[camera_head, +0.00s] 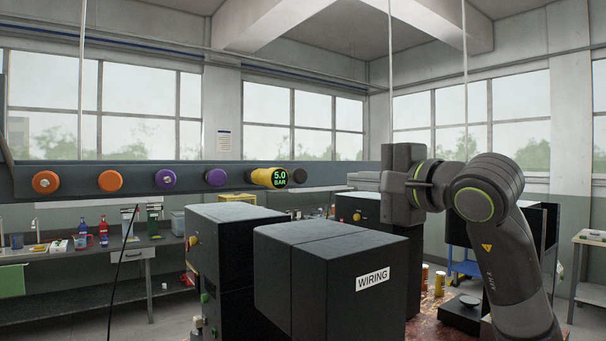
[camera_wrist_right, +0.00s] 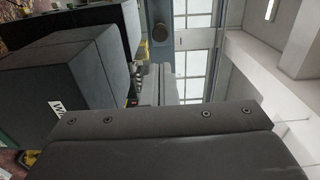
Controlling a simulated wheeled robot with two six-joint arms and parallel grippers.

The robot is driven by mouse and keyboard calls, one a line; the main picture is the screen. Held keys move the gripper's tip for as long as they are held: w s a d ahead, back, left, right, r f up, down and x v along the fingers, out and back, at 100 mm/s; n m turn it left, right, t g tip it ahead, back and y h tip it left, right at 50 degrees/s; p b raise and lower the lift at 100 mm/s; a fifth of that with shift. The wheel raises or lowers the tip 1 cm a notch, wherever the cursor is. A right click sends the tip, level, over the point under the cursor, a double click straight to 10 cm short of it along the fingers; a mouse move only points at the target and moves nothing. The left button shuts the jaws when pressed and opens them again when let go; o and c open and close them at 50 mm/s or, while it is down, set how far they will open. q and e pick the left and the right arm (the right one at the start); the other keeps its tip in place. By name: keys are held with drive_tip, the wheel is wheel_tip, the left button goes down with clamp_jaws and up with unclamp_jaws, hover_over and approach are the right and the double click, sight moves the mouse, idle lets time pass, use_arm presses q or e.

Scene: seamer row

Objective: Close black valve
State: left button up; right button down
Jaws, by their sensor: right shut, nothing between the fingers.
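The black valve (camera_head: 299,176) is a small dark round knob at the right end of the row of knobs on the grey rail (camera_head: 340,174), just right of the yellow gauge. In the right wrist view a dark round knob, which looks like the black valve (camera_wrist_right: 160,33), sits on the rail beyond my fingertips. My right gripper (camera_head: 350,181) comes in from the right, its fingers shut and empty, pointing left towards the knob. A gap shows between them in the head view. The fingers also show in the wrist view (camera_wrist_right: 160,85). My left gripper is not in view.
A yellow gauge (camera_head: 270,177) reads 5.0 BAR. Purple knobs (camera_head: 166,179) and orange knobs (camera_head: 110,181) line the rail to the left. A black box marked WIRING (camera_head: 340,265) and other dark machine housings stand below the rail. A workbench (camera_head: 100,246) stands behind.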

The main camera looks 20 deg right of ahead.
drive_tip(key=p, duration=0.7)
approach(302, 177)
drive_tip(key=x, duration=0.5)
drive_tip(key=shift+w+r, duration=0.1)
drive_tip(key=shift+r, duration=0.1)
drive_tip(key=shift+w+a+f, duration=0.1)
drive_tip(key=shift+w+a, duration=0.1)
drive_tip(key=shift+w, duration=0.35)
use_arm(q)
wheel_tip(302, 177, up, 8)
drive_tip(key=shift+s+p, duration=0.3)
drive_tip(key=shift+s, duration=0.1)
use_arm(e)
drive_tip(key=shift+w+a+f, duration=0.1)
drive_tip(key=shift+w, duration=0.15)
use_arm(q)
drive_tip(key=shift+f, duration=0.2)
